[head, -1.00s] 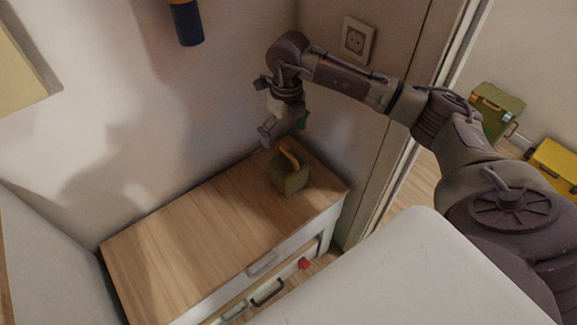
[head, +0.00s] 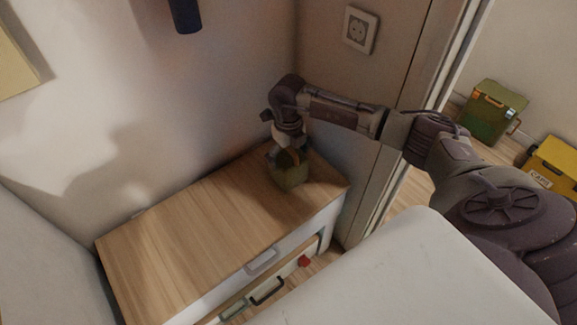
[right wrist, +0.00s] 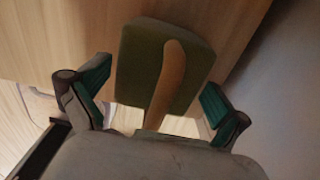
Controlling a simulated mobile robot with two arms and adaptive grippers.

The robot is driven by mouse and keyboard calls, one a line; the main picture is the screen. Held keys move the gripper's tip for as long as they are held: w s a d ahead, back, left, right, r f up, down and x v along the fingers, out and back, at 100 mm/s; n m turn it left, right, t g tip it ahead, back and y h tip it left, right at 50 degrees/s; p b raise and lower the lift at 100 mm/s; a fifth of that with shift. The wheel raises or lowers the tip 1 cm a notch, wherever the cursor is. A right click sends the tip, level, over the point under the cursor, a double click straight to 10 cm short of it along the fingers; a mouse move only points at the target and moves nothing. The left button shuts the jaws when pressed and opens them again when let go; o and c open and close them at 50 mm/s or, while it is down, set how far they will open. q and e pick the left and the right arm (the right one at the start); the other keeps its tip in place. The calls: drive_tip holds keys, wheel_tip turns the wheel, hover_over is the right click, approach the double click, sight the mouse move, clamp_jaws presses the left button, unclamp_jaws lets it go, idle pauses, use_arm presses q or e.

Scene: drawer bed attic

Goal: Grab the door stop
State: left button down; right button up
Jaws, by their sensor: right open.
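The door stop is a green block (head: 291,177) with an orange-brown handle (head: 290,157) on top. It stands on the wooden top of the drawer unit, near its right back corner. My right gripper (head: 284,152) is right above it, its fingers partly hidden by the wrist. In the right wrist view the green block (right wrist: 139,67) and its handle (right wrist: 168,75) lie between the two open teal-padded fingers (right wrist: 153,88). I see a gap between each finger and the block. My left gripper is not in view.
The drawer unit (head: 190,234) has a mostly clear top and a drawer partly open in front. A wall with a socket (head: 359,30) stands behind. A green box (head: 492,110) and a yellow case (head: 553,165) lie beyond the door frame at right.

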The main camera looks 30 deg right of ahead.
drive_tip(key=shift+f, duration=0.4)
drive_tip(key=shift+c, duration=0.3)
drive_tip(key=c, duration=1.3)
drive_tip(key=shift+r, duration=0.15)
drive_tip(key=shift+c, duration=0.5)
drive_tip(key=shift+r, duration=0.1)
